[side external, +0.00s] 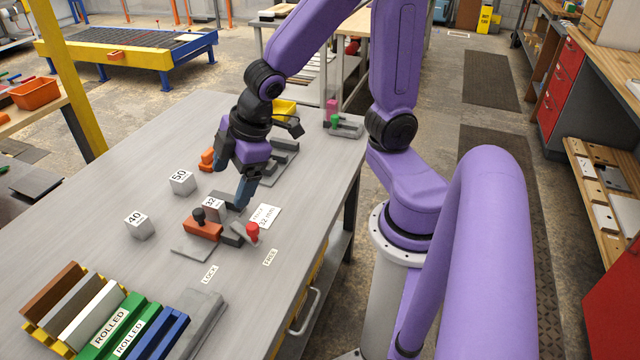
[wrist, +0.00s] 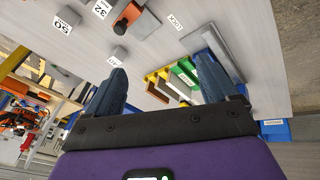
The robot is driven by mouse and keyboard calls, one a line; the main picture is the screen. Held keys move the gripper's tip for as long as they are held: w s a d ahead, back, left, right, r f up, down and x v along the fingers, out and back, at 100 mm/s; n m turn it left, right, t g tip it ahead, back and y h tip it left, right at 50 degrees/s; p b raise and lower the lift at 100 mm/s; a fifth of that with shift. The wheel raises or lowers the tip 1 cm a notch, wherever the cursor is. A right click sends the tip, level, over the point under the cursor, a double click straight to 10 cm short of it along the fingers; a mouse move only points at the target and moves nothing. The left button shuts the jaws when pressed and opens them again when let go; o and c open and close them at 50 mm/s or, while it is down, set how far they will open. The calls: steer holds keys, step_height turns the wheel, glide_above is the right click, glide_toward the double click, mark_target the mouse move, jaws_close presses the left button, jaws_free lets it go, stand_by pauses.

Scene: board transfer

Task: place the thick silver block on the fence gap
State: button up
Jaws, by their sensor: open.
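Three silver blocks stand on the grey table: one marked 50 (side external: 182,182), one marked 40 (side external: 139,225) and one marked 32 (side external: 212,205). The wrist view shows the 50 block (wrist: 66,20), and an unmarked-looking silver block (wrist: 120,53) near the left finger. I cannot tell by size which block is the thick one. The fence fixture has an orange block (side external: 203,228) with a black knob and a red knob (side external: 252,232) beside it; its gap is not clearly visible. My gripper (side external: 244,198) is open and low beside the 32 block, with nothing visible between its fingers (wrist: 162,85).
A white card reading 32 mm (side external: 265,216) lies beside the fixture. LOCK (side external: 209,274) and FREE (side external: 270,257) labels lie in front. A rack of coloured boards (side external: 110,325) fills the near left corner.

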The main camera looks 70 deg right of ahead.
steer(key=s+d+r+n+g, duration=0.1)
steer(key=s+g, duration=0.3)
steer(key=s, duration=1.2)
steer(key=shift+s+d+h, duration=0.15)
steer(key=shift+d+h, duration=0.25)
